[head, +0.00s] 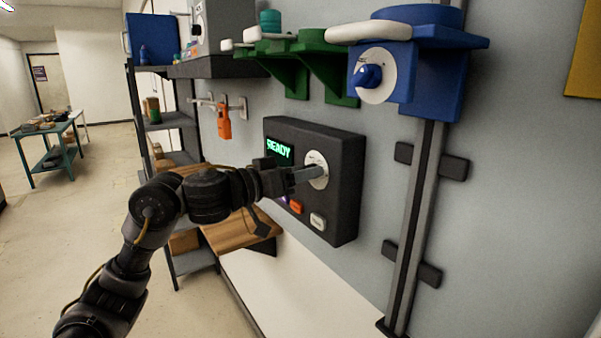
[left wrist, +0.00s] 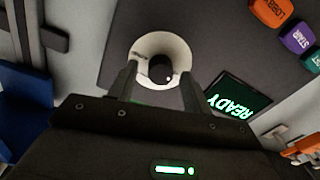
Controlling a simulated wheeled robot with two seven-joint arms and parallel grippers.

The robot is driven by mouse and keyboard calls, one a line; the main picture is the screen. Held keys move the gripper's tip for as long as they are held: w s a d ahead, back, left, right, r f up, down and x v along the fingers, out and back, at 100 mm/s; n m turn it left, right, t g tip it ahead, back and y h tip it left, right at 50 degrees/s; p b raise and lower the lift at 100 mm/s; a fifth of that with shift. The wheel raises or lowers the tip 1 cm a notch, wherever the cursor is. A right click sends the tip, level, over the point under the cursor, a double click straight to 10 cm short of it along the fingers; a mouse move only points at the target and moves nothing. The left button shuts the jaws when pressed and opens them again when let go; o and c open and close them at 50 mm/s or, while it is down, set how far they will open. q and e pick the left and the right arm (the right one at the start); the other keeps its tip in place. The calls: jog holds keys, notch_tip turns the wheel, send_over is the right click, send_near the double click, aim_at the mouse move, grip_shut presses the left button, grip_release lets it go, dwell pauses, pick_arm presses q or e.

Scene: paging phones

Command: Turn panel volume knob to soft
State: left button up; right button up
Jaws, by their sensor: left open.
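The dark wall panel (head: 345,195) has a lit green READY screen (head: 279,149). Its volume dial is a white disc (head: 321,158) that also shows in the left wrist view (left wrist: 176,46). A black knob (left wrist: 160,68) sits at the disc's centre. My left gripper (head: 312,173) is at the panel, in front of the dial, and hides the knob in the head view. In the left wrist view its open fingers (left wrist: 158,82) stand on either side of the knob. I cannot tell whether they touch it. My right gripper is not in view.
Below the dial are an orange-red button (head: 297,207) and a white button (head: 318,221). A blue bracket (head: 437,75) with a blue knob (head: 367,76) juts out above right. Green brackets (head: 325,62) are above. An orange handset (head: 224,122) hangs left. A vertical rail (head: 418,215) runs right.

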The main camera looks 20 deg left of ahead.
pick_arm(q)
jog(key=c, duration=1)
jog(key=shift+o, duration=0.2)
jog(key=shift+m, duration=0.3)
jog(key=shift+s+f+m+h, duration=0.1)
jog(key=shift+m+h, duration=0.2)
jog(key=shift+m, duration=5.3)
